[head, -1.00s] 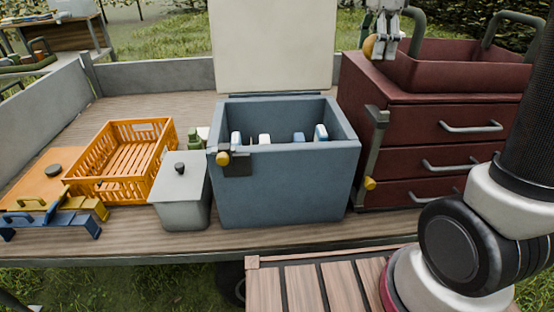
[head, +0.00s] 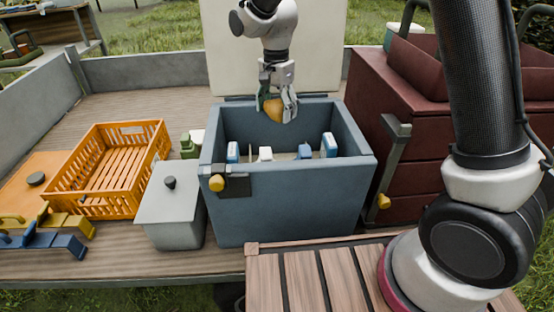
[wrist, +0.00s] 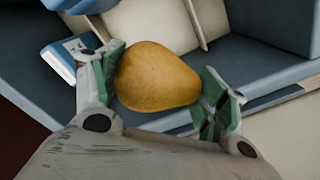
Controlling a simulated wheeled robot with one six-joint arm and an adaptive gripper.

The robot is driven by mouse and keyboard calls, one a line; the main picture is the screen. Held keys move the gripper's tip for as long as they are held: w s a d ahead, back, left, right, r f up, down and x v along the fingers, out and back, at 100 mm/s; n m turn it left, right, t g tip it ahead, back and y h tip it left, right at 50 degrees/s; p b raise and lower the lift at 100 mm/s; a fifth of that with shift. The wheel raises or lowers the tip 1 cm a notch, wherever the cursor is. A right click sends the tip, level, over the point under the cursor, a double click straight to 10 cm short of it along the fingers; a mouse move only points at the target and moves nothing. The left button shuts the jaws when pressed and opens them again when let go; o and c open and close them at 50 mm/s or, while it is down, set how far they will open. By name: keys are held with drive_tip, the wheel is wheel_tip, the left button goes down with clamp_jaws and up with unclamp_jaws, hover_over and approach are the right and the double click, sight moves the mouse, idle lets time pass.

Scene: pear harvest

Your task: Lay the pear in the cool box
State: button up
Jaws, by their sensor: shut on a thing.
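The orange-yellow pear (head: 273,109) is in my gripper (head: 275,108), which hangs over the back part of the open blue cool box (head: 285,205). In the wrist view the pear (wrist: 157,77) lies between the green-padded fingertips (wrist: 163,85). The left finger touches it; contact on the right is hard to judge. The cool box's pale lid (head: 225,60) stands open behind it, partly hidden by my arm. Inside the box are white and blue blocks, such as one at the right (head: 329,145), and thin dividers.
A grey lidded bin (head: 172,217) and an orange crate (head: 125,205) stand left of the cool box. A dark red drawer cabinet (head: 400,180) with a tray (head: 455,62) on top stands to its right. A slatted wooden surface (head: 315,285) is in front.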

wheel_tip(320, 180, down, 18)
drive_tip(key=shift+f, duration=0.2)
drive_tip(key=o, duration=1.1)
drive_tip(key=shift+f, duration=0.1)
drive_tip(key=shift+o, duration=0.2)
wheel_tip(320, 180, up, 12)
